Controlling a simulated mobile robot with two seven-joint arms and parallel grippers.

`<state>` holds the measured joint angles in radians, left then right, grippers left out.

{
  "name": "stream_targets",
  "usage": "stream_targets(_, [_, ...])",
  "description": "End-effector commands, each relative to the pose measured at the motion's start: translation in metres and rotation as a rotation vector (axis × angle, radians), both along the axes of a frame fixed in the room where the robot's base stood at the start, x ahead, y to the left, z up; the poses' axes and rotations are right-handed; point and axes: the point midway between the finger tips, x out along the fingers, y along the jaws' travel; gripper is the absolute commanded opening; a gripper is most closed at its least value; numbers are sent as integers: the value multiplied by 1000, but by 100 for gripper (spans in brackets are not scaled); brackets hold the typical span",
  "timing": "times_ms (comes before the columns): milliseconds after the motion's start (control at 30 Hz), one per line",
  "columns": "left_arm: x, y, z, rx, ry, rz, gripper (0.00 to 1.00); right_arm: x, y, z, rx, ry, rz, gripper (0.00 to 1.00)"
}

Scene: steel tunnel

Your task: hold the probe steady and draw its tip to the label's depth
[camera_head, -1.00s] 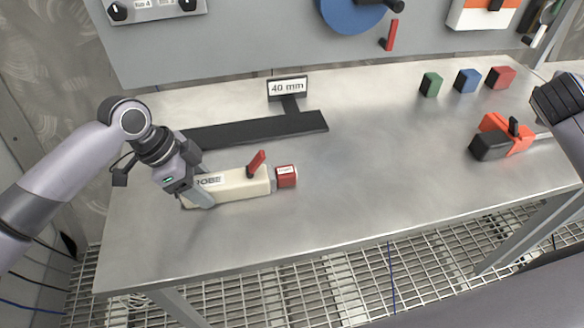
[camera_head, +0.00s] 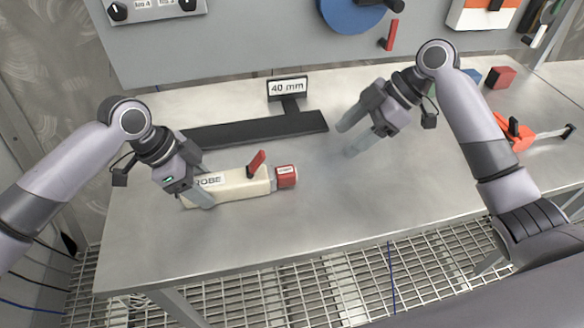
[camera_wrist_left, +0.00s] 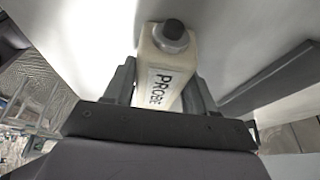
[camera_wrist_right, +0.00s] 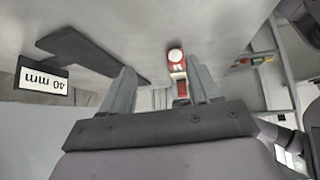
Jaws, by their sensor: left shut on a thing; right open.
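The cream probe (camera_head: 240,187) lies on the steel table with a red lever (camera_head: 256,160) on top and a red tip (camera_head: 286,176) at its right end. My left gripper (camera_head: 203,190) is shut around the probe's left part; the left wrist view shows the probe (camera_wrist_left: 168,75) between the fingers. My right gripper (camera_head: 352,138) is open and empty, to the right of the red tip and apart from it. In the right wrist view the red tip (camera_wrist_right: 176,62) lies ahead between the fingers. The label (camera_head: 288,88) reads 40 mm and stands behind the probe.
A dark flat bar (camera_head: 250,132) lies on the table behind the probe. At the right are a blue block (camera_head: 470,76), a red block (camera_head: 500,77) and an orange tool (camera_head: 518,135), partly behind my right arm. The table's front middle (camera_head: 310,225) is clear.

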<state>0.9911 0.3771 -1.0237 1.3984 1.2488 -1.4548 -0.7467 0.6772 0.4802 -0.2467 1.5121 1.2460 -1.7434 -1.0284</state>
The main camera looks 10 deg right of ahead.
Motion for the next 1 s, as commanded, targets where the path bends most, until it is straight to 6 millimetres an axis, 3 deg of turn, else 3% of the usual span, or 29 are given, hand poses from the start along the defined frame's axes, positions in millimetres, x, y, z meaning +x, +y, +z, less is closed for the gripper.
stream_targets(100, [0,0,0,-1,-1,0,19,-4,23,12,69,14,76,62])
stream_targets(300, [0,0,0,-1,-1,0,19,-8,41,14,110,25,122,62])
stream_targets(800, [0,0,0,0,0,0,19,-8,104,-49,110,25,120,62])
stream_targets(1000, [0,0,0,0,-1,0,19,-8,118,-63,109,23,120,62])
